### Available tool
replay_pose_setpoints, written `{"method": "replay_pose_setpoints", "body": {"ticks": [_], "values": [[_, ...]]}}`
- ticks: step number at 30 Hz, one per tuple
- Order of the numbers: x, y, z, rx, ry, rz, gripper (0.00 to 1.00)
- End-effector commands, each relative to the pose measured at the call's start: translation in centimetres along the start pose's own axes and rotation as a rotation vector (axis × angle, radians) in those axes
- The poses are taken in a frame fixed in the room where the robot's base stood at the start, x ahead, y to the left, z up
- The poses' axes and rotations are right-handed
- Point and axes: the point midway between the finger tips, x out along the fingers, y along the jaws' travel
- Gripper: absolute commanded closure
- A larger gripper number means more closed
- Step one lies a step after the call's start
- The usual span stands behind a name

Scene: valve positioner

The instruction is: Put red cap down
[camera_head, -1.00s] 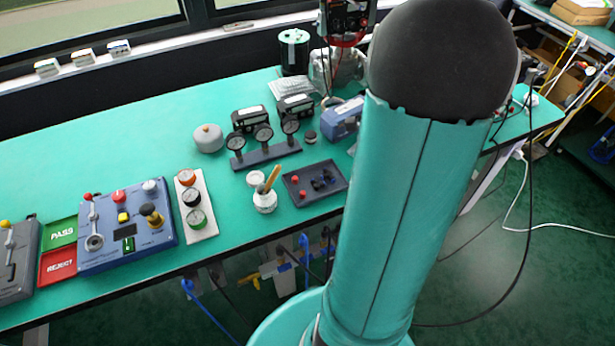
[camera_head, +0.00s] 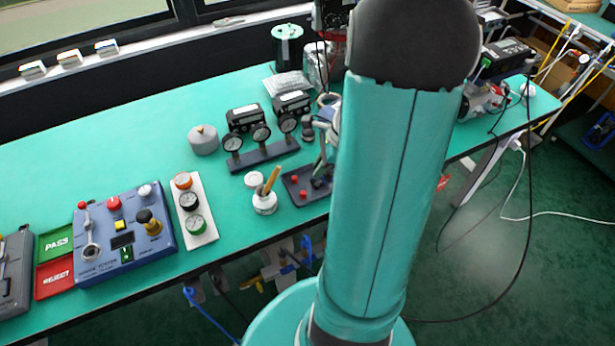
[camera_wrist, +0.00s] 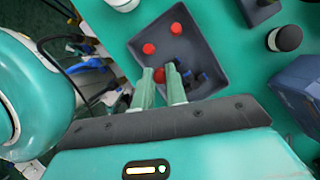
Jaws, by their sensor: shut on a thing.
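A dark tray (camera_wrist: 205,50) fills the upper middle of the wrist view; it also shows in the head view (camera_head: 289,186), partly behind my arm. My gripper (camera_wrist: 159,71) reaches over the tray's near-left part, its two pale green fingers shut on a red cap (camera_wrist: 159,76). Whether this cap touches the tray floor cannot be told. Two other red caps, one (camera_wrist: 148,48) just beyond the fingertips and one (camera_wrist: 176,28) farther off, lie in the tray. Dark blue and black pieces (camera_wrist: 205,77) lie right of the fingers.
A white pot (camera_head: 265,203) with sticks stands left of the tray. In the wrist view a black-and-white knob (camera_wrist: 284,39) and a blue block (camera_wrist: 300,85) are at right.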

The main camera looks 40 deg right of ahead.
Motion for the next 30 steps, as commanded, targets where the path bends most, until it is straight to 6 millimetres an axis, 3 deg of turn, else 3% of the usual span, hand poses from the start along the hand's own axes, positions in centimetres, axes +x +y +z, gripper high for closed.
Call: {"method": "replay_pose_setpoints", "body": {"ticks": [3,12,17,29,30], "values": [[2.4,-0.7,0.7,-0.001,-0.002,0.004,1.0],[5.2,-1.8,1.5,-0.002,-0.002,0.003,1.0],[7.4,-1.7,0.4,0.0,-0.002,0.003,1.0],[8.0,-1.7,0.1,-0.001,-0.001,0.001,1.0],[8.0,-1.8,0.1,-0.001,-0.001,0.0,0.81]]}}
